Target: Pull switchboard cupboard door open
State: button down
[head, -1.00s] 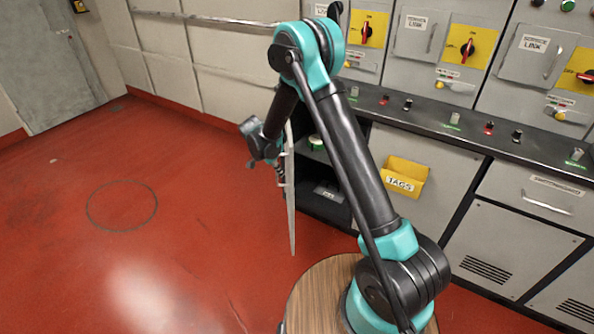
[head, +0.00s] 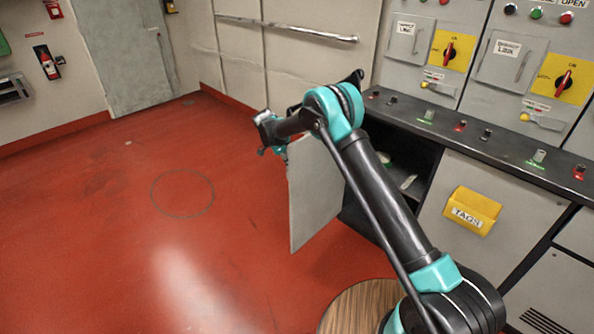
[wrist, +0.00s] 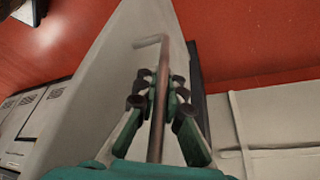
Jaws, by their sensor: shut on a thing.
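The cupboard door (head: 313,190) stands swung out from the switchboard in the head view, with the dark cupboard interior (head: 405,170) showing to its right. My gripper (head: 274,141) is at the upper left edge of the door, partly hidden in the head view. In the wrist view the door's pale face (wrist: 120,75) fills the middle. Its bar handle (wrist: 160,85) runs between the fingers of my gripper (wrist: 158,92), which are shut on it.
A switchboard with a dark ledge (head: 480,140) runs along the right. A yellow tags holder (head: 471,210) is on the neighbouring panel. A wall rail (head: 288,28) is behind. Red floor (head: 120,230) is clear on the left.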

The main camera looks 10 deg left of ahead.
jog(key=shift+a, duration=0.95)
jog(key=c, duration=1.6)
grip_release()
jog(key=shift+a, duration=0.1)
jog(key=shift+w+r, duration=0.1)
jog(key=v, duration=1.1)
jog(key=shift+r, duration=0.4)
